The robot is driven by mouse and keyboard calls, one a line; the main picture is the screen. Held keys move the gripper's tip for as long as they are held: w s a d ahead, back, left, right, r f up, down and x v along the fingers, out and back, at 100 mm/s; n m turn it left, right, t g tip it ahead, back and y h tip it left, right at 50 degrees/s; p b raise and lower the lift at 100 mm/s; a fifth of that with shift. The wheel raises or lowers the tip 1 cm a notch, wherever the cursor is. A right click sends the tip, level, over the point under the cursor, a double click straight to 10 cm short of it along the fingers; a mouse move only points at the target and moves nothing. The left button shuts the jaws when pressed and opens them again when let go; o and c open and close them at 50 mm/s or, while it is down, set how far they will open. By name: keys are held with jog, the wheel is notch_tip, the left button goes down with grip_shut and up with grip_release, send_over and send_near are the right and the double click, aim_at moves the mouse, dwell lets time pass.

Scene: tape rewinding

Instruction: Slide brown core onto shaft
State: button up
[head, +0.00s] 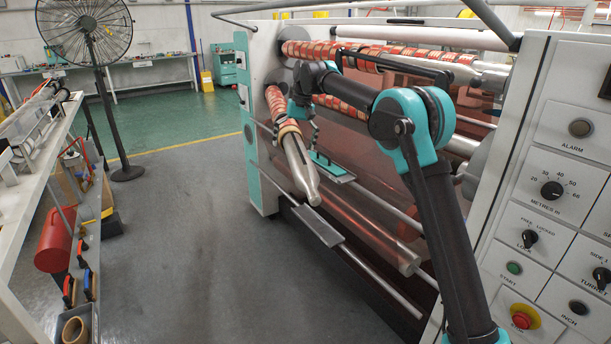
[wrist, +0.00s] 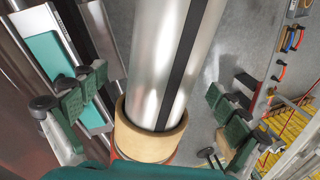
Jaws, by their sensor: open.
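The silver shaft (head: 298,165) sticks out from the machine's left side towards the front, with a tapered free end. Red patterned rolls (head: 277,103) sit on its inner part. In the wrist view the shaft (wrist: 172,60) has a dark stripe along it. My gripper (wrist: 155,88) is open, with green-padded fingers spread on either side of the shaft, apart from the core. It also shows in the head view (head: 306,112).
A second shaft with rolls (head: 340,55) runs above. A teal plate (head: 333,167) and a grey step (head: 318,226) lie near the shaft. The floor between bench and machine is clear.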

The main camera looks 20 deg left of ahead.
jog(key=s+d, duration=0.3)
jog(key=s, duration=0.3)
jog(key=s+d, duration=0.3)
jog(key=s, duration=0.4)
jog(key=s+d, duration=0.4)
jog(key=s, duration=0.2)
jog(key=shift+s+d, duration=0.1)
jog(key=shift+s, duration=0.2)
